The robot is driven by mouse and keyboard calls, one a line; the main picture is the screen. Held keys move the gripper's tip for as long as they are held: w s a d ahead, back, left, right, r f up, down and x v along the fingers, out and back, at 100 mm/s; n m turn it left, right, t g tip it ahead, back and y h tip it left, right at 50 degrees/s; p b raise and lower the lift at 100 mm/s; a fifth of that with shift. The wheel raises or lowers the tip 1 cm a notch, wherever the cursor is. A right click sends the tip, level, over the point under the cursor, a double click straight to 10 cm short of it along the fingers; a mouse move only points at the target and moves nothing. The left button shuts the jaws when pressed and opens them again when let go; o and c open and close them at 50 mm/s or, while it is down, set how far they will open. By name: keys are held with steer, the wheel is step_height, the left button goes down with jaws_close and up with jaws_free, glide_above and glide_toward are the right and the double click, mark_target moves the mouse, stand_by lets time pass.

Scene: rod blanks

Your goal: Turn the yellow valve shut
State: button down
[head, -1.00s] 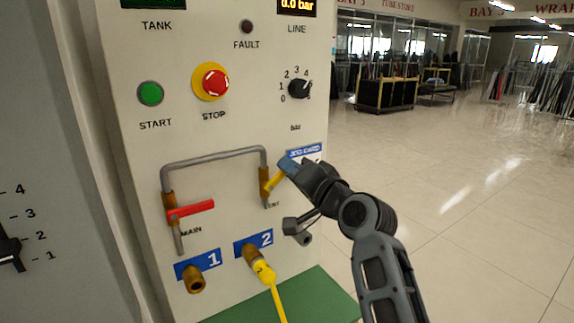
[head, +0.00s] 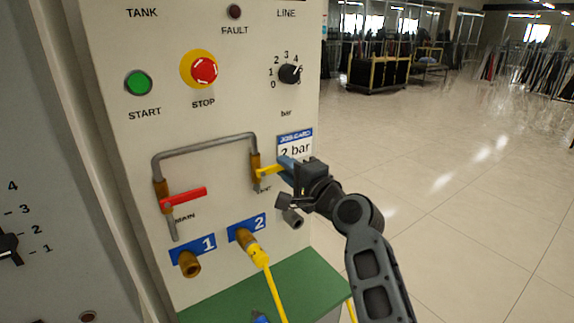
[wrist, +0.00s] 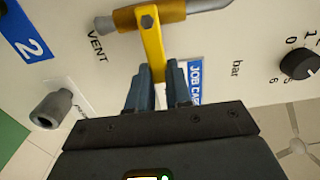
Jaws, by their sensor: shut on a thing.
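The yellow valve handle (head: 269,170) sits on a brass valve body (head: 255,160) on the vertical pipe marked VENT, on the right of the panel. The handle now points right, roughly crosswise to the pipe. My gripper (head: 287,168) is shut on the handle's outer end. In the wrist view the yellow handle (wrist: 152,42) runs from the brass body (wrist: 160,14) down between the blue fingertips of my gripper (wrist: 157,80). The handle's tip is partly hidden by the fingers.
A red handle (head: 184,197) marked MAIN is on the left pipe. Below are brass ports 1 (head: 188,264) and 2, with a yellow hose (head: 268,283) on port 2. A grey nozzle (head: 292,218) juts out under my gripper. A green ledge (head: 300,283) lies below. Open floor is right.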

steer(key=shift+f, duration=0.15)
steer(key=c, duration=1)
jaws_free()
steer(key=shift+c, duration=0.2)
steer(key=b+v, duration=0.1)
steer(key=v, duration=0.6)
steer(key=shift+s+d, duration=0.25)
steer(key=shift+s, duration=0.1)
